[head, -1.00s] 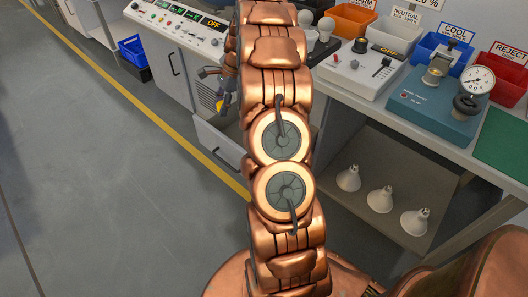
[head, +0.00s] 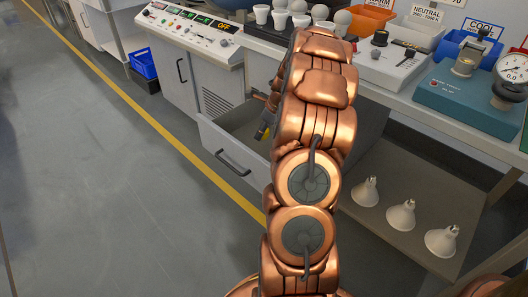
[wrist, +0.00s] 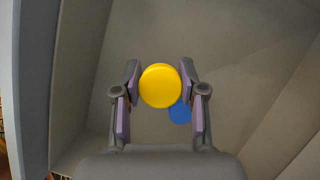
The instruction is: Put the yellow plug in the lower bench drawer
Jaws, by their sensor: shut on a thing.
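The yellow plug (wrist: 160,86) is between the two fingers of my gripper (wrist: 160,92), which is shut on it. In the wrist view it shows as a round yellow disc. The lower bench drawer (head: 222,152) stands open in the head view, its grey front with a dark handle facing left. My gripper (head: 265,128) is over the open drawer, partly hidden by my arm. The wrist view looks down into the grey drawer (wrist: 75,100). A blue round thing (wrist: 181,113) shows beyond the plug, partly covered by it and a finger.
The bench above carries a control panel (head: 190,30), white cups, bulbs and a teal tester (head: 468,97). Several white reflector lamps stand on the low shelf (head: 370,230) to the right. A blue crate (head: 145,66) sits at the far left. The floor left of the drawer is clear.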

